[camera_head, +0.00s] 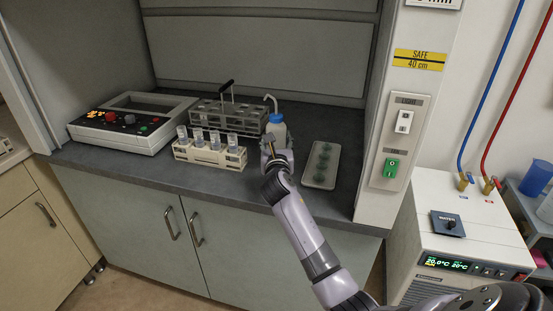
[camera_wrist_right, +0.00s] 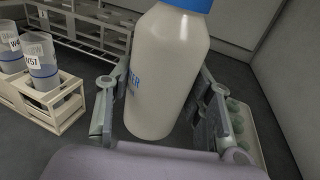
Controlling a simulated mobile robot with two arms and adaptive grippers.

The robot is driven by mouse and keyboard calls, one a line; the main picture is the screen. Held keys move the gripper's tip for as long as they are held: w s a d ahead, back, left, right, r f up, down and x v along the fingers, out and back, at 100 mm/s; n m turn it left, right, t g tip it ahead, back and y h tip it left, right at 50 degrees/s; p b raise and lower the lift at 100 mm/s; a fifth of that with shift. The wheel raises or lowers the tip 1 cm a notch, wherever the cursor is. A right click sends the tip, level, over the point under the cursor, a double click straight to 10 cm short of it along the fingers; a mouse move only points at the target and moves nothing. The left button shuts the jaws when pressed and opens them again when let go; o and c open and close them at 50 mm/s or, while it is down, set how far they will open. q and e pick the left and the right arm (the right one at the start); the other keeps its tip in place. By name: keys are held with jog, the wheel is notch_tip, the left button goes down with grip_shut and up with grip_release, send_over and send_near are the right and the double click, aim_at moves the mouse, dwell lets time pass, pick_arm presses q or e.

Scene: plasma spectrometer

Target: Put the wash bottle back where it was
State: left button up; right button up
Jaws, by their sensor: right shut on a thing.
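The wash bottle (camera_head: 277,127) is white with a blue cap and a bent pale spout. It is at the right of the fume hood's worktop. My right gripper (camera_head: 276,152) reaches it from the front and is shut on its body. In the right wrist view the bottle (camera_wrist_right: 166,80) is large and slightly tilted in the picture, between the two fingers of the gripper (camera_wrist_right: 158,120). Whether its base touches the worktop I cannot tell. My left gripper is not in view.
A cream rack (camera_head: 209,155) with several labelled vials stands left of the bottle. A grey metal rack (camera_head: 230,114) is behind it. A tray with green round items (camera_head: 321,166) lies to the right. A control-panel device (camera_head: 132,122) stands far left. The hood's right wall is near the tray.

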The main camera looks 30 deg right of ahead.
jog(key=shift+f, duration=0.7)
notch_tip(320, 180, down, 3)
jog(key=shift+r+b, duration=0.1)
jog(key=shift+b, duration=0.45)
jog(key=shift+f, duration=0.35)
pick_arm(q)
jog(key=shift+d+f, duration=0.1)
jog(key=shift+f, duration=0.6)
